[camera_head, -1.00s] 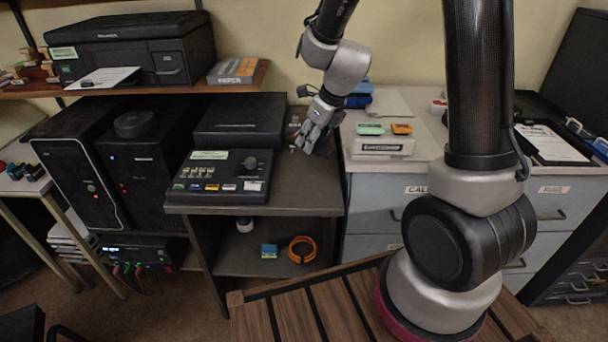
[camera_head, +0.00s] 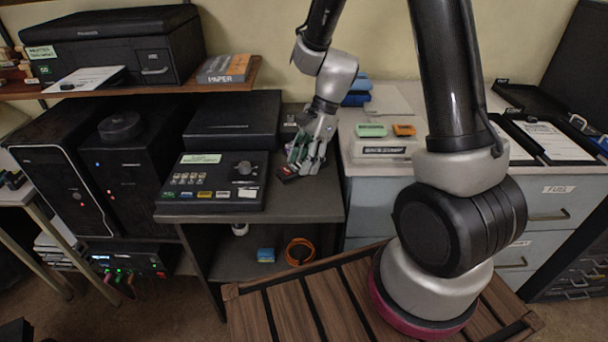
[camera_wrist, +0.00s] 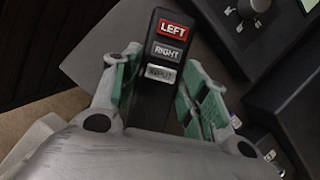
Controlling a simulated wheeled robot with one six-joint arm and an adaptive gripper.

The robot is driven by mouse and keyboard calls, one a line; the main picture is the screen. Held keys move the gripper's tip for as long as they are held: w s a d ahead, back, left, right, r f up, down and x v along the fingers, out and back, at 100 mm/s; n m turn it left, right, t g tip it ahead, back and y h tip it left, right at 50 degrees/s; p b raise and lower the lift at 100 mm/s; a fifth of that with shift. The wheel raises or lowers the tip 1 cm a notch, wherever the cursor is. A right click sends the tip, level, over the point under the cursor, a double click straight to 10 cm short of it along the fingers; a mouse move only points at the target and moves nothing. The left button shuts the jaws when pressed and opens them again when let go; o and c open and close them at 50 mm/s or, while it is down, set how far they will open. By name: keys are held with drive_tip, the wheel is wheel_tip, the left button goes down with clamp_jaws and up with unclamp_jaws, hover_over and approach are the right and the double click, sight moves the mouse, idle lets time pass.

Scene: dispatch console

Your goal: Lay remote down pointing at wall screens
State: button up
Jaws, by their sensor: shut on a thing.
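The remote (camera_wrist: 171,52) is a dark, slim bar with a red LEFT, a grey RIGHT and a white INPUT button. My gripper (camera_wrist: 158,92) is shut on it, with green-padded fingers along both sides. Its button end sticks out past the fingertips. In the head view my gripper (camera_head: 304,160) is low over the bare right part of the dark desk (camera_head: 310,198), and only a small dark end of the remote (camera_head: 286,172) shows. I cannot tell whether the remote touches the desk. No wall screens are in view.
A control panel (camera_head: 213,183) with buttons and a knob is left of my gripper, with a black box (camera_head: 233,120) behind it. A grey cabinet (camera_head: 388,195) stands to the right, bearing a labelled box (camera_head: 384,149). The desk's front right is clear.

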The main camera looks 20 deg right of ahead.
sight(304, 184)
drive_tip(key=shift+f, duration=2.3)
drive_tip(key=o, duration=1.1)
drive_tip(key=shift+f, duration=0.15)
drive_tip(key=v, duration=1.2)
drive_tip(key=shift+d, duration=0.1)
